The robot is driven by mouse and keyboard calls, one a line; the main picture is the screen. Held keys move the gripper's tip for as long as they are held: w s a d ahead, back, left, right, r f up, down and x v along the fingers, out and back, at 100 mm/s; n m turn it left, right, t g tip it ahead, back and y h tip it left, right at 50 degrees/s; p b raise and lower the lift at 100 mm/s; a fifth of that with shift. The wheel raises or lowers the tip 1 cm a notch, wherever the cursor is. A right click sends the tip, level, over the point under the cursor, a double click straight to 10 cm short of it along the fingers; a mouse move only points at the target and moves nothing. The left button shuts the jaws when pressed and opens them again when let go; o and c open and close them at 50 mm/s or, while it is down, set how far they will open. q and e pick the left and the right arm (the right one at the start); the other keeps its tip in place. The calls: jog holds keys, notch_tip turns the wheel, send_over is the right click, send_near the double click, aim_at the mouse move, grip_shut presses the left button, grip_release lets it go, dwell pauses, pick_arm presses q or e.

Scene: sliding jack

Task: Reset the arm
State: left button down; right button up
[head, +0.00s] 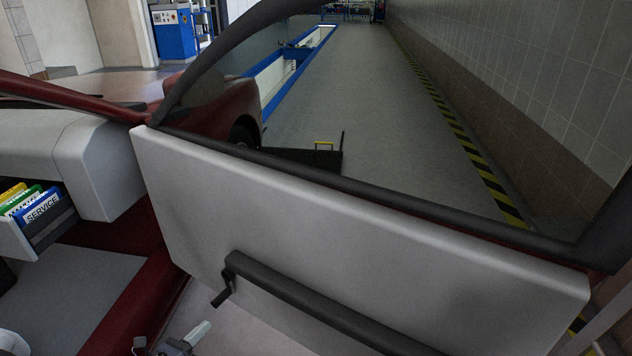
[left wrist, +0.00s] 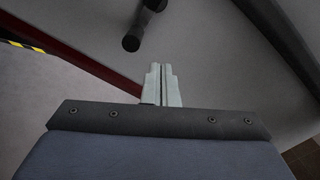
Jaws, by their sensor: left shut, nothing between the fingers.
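My left gripper (head: 197,333) shows at the bottom of the head view, just below the inner panel of the open car door (head: 300,230). In the left wrist view the left gripper (left wrist: 162,70) has its two pale fingers together with nothing between them. A dark window crank (head: 222,292) on the door shows below and left of the dark armrest (head: 300,300). A dark knob and stem (left wrist: 133,40) show close to the fingertips in the left wrist view, apart from them. My right gripper is not in view.
An open glovebox (head: 40,235) holding several coloured booklets (head: 38,207) is at the left.

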pick_arm(q)
jog(key=s+d+r+m+g+h, duration=0.25)
jog(key=d+r+m+g, duration=0.3)
jog(key=r+m, duration=0.35)
jog(key=s+d+r+m+g+h, duration=0.1)
jog(key=s+d+r+m+g, duration=0.4)
jog(key=r+m, duration=0.45)
jog(key=s+d+r+m+y, duration=0.1)
jog(key=s+r+m+y, duration=0.3)
jog(key=s+m, duration=0.45)
jog(key=s+d+r+m+y, duration=0.1)
jog(key=s+r+m+y, duration=0.35)
jog(key=s+m, duration=0.4)
notch_tip(320, 180, up, 21)
jog(key=s+p, duration=0.1)
jog(key=p, duration=1.9)
jog(key=shift+s+f+n+p, duration=0.15)
jog(key=shift+s+n+p, duration=0.2)
jog(key=shift+n+p, duration=0.1)
